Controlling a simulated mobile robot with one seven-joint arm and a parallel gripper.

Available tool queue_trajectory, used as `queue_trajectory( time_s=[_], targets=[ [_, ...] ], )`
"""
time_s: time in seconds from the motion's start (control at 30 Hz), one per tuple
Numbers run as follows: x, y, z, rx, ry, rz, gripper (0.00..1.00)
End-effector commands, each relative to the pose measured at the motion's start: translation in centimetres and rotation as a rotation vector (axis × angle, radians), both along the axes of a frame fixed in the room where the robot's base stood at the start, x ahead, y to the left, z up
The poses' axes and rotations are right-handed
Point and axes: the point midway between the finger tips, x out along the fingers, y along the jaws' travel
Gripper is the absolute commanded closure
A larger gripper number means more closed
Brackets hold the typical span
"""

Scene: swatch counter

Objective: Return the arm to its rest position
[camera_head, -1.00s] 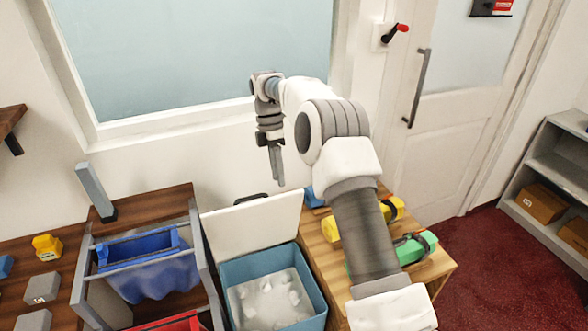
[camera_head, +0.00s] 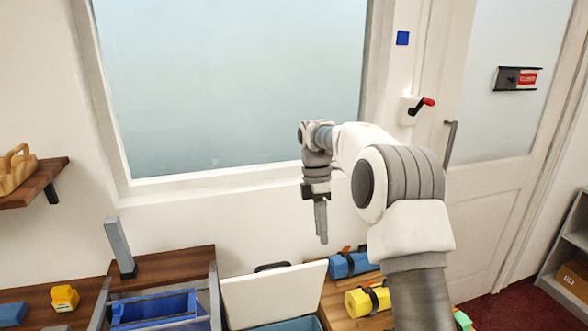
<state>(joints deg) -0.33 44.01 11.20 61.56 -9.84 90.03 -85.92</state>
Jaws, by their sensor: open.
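My gripper (camera_head: 321,222) hangs from the raised, bent arm in the middle of the view, pointing down in front of the white wall below the window. It is open and nothing shows between its fingers, which are seen nearly edge-on. It is above the counter and apart from everything on it. The white lid (camera_head: 272,296) of the blue bin (camera_head: 292,325) stands raised below it. My arm hides part of the wooden counter at right.
A blue bin (camera_head: 155,309) sits in a grey frame at left. A grey post (camera_head: 119,248) stands there. A door (camera_head: 488,180) with a red-tipped lever (camera_head: 420,106) beside it is at right.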

Motion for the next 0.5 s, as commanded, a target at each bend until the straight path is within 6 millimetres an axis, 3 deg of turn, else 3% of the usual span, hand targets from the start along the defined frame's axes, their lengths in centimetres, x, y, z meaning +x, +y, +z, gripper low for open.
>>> queue_trajectory(
  time_s=[0.03,0.2,0.5],
  targets=[
    [-0.7,-0.1,1.6,-0.012,-0.031,-0.040,0.53],
    [-3.3,-0.5,5.4,-0.046,-0.124,-0.202,0.53],
    [-9.1,-1.5,10.5,-0.068,-0.282,-0.507,0.53]
  ],
)
